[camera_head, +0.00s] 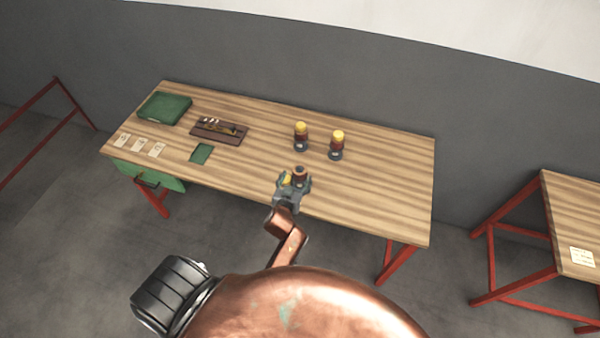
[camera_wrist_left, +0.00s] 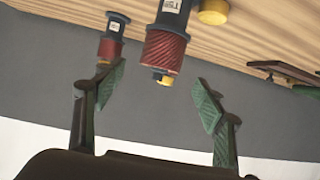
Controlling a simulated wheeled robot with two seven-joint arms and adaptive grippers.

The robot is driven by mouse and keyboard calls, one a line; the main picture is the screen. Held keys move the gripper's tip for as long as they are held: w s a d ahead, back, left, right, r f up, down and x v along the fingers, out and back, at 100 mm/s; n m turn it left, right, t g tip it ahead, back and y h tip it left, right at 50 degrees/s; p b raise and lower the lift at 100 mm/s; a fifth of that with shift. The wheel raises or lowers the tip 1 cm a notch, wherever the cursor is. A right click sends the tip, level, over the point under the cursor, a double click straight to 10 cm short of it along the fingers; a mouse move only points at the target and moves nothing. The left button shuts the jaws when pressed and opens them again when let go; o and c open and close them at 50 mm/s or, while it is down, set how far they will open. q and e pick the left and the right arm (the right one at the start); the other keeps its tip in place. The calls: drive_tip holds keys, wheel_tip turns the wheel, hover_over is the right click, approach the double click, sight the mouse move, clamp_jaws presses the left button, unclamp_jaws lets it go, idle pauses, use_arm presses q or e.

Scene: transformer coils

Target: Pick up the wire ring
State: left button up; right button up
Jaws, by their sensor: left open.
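The wire ring is probably the round yellow piece (camera_head: 287,180) low at the table front, just left of a dark coil post (camera_head: 299,174). In the left wrist view a yellow disc (camera_wrist_left: 213,11) lies on the wood beside the nearest post (camera_wrist_left: 165,48), which has a red winding. My left gripper (camera_head: 293,183) is at the table's front edge by the yellow piece and post, partly covering them. Its green-padded fingers (camera_wrist_left: 162,90) are spread with nothing held between them; the post's tip shows in the gap. My right gripper is not in view.
Two coil posts with yellow tops, one left (camera_head: 301,137) and one right (camera_head: 337,145), stand farther back on the table (camera_head: 385,185). A dark tool tray (camera_head: 219,132), green case (camera_head: 164,108) and small green pad (camera_head: 201,153) lie left. The table's right end is clear.

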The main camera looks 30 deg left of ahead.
sight(299, 172)
use_arm(q)
drive_tip(key=x, duration=0.6)
drive_tip(key=shift+w+a+f, duration=0.15)
drive_tip(key=shift+w+f, duration=0.15)
drive_tip(key=shift+c, duration=0.4)
drive_tip(key=c, duration=1.3)
